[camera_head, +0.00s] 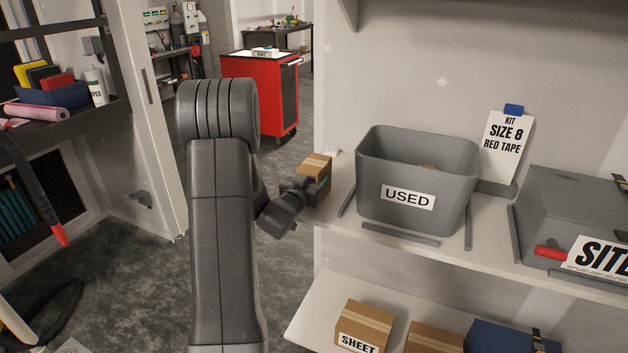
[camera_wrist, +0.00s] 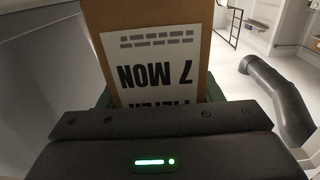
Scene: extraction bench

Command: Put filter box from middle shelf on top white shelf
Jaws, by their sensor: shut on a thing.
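My gripper (camera_head: 318,188) is shut on a small brown cardboard box (camera_head: 315,165) with a tan tape strip. In the wrist view the box (camera_wrist: 150,20) fills the upper middle, and its white label reads "7 MON" upside down. A second word on the label is mostly hidden by the gripper (camera_wrist: 150,105). The box is at the left end of the upper white shelf (camera_head: 335,221), left of the grey "USED" bin. I cannot tell whether the box touches the shelf.
The grey "USED" bin (camera_head: 409,222) stands on the upper shelf between dark strips. A grey case (camera_head: 575,205) and a "SIZE 8 RED TAPE" card (camera_head: 503,145) are to its right. The shelf below (camera_head: 312,305) holds a "SHEET" box (camera_head: 364,318), another carton (camera_head: 434,338) and a blue box (camera_head: 500,338).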

